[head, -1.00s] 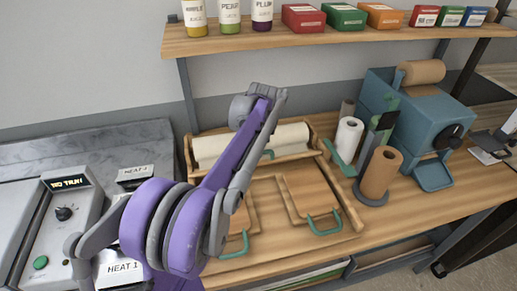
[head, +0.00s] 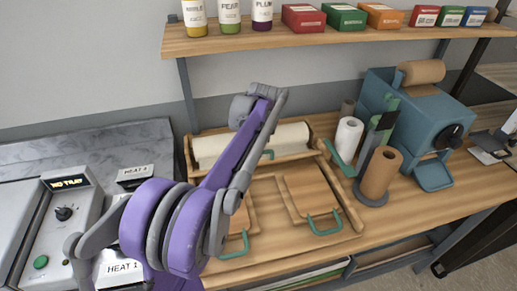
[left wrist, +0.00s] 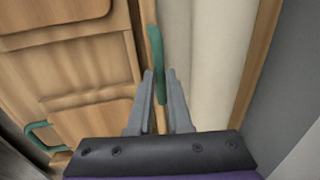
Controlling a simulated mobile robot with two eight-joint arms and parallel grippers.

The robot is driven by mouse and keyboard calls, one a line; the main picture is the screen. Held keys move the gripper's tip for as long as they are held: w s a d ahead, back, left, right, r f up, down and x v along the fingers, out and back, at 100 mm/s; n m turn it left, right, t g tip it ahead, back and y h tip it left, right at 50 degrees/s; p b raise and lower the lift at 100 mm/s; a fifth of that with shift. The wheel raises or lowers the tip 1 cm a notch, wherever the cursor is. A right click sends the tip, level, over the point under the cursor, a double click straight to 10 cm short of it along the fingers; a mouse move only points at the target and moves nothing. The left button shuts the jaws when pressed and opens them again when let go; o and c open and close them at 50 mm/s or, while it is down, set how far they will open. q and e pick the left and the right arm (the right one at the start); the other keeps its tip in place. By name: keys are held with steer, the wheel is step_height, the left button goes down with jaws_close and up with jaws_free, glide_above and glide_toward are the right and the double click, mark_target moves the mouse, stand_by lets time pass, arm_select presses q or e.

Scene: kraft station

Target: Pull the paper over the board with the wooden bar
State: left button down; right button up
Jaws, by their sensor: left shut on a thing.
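The roll of white paper (head: 288,135) lies across the back of a wooden tray (head: 352,215); it shows as a pale cylinder in the left wrist view (left wrist: 208,60). The wooden bar (head: 300,153) lies along the front of the roll, with a green grip (left wrist: 156,55) on it. My left gripper (left wrist: 160,80) is shut on this green grip. In the head view my purple arm hides the gripper and part of the bar. A wooden board (head: 307,187) with a green handle lies at the tray's right; another is partly behind my arm. My right gripper is not in view.
A white roll (head: 348,140) and a brown roll (head: 381,172) stand right of the tray, beside a blue machine (head: 420,110). Grey heating equipment (head: 65,215) stands at the left. A shelf (head: 330,36) with jars and boxes hangs above.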

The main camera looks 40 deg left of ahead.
arm_select(q)
steer(key=s+d, duration=1.6)
steer(key=d, duration=0.4)
steer(key=shift+s+d, duration=0.3)
steer(key=shift+d, duration=0.1)
steer(key=c, duration=0.8)
jaws_free()
steer(key=shift+c, duration=0.2)
step_height(320, 180, up, 11)
steer(key=s+d, duration=0.1)
steer(key=shift+s+d+f, duration=0.2)
steer(key=shift+d, duration=0.1)
